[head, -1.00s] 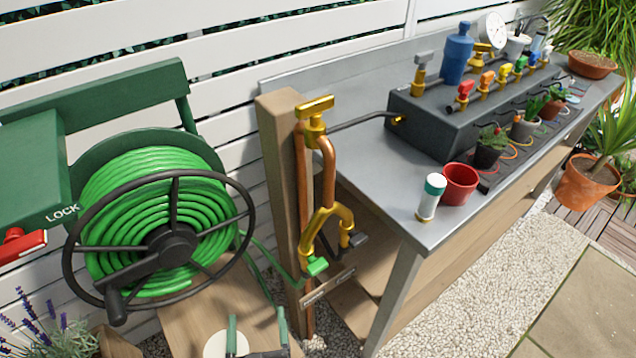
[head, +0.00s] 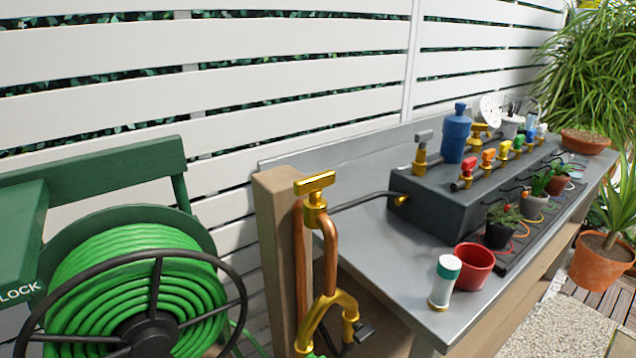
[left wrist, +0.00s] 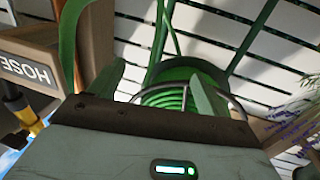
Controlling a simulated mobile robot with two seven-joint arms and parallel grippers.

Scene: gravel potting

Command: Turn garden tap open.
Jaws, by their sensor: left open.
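The garden tap (head: 315,190) is brass with a yellow T-shaped handle. It sits on a copper pipe against a wooden post (head: 279,255), left of the grey bench in the head view. A brass Y-splitter (head: 325,315) is below it, partly cut off by the bottom edge. My left gripper (left wrist: 162,85) shows only in the left wrist view, its two green fingers spread apart and empty. Beyond them is the green hose reel (left wrist: 178,90), and a wooden sign reading HOSE (left wrist: 25,72) is at the left. My right gripper is not in view.
The hose reel (head: 130,285) with its black wheel stands left of the post. A white slatted fence stands behind.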

